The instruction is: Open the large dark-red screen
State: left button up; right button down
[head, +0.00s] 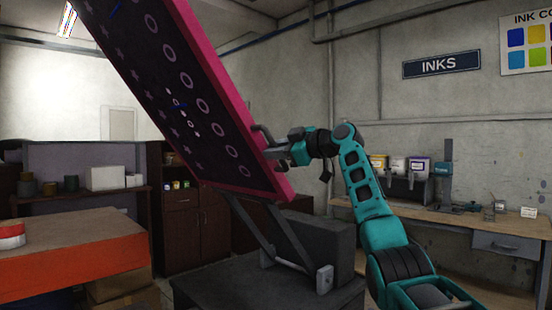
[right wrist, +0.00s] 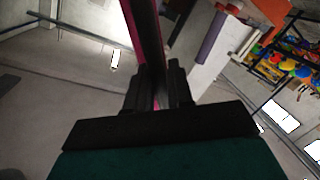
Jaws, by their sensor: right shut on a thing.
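The large screen (head: 175,90) has a dark face with rings and stars and a pink-red frame. In the head view it is tilted steeply up, its lower end near the dark machine base (head: 265,282). A grey handle sticks out from the frame's right side. My right gripper (head: 284,147) is at that handle, shut on it, with the teal arm reaching in from the right. In the right wrist view, the dark fingers (right wrist: 160,88) close around a part at the pink frame edge; the contact itself is hard to see. My left gripper is not in view.
An orange-topped table (head: 75,245) stands at the left, with a dark cabinet (head: 188,222) behind. A wooden workbench (head: 480,222) with ink containers (head: 398,166) runs along the right wall. A hinged support arm (head: 262,232) links the screen and the base.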

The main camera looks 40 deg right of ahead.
jog(key=shift+d+r, duration=0.2)
jog(key=shift+d, duration=0.1)
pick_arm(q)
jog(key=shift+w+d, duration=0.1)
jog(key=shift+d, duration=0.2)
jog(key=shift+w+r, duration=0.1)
pick_arm(e)
jog(key=c, duration=1.1)
grip_release()
jog(key=shift+c, duration=0.2)
jog(key=shift+d, duration=0.1)
jog(key=shift+s, duration=0.2)
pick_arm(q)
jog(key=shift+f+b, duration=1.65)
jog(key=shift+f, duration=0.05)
pick_arm(e)
jog(key=v, duration=1.2)
jog(key=shift+s, duration=0.2)
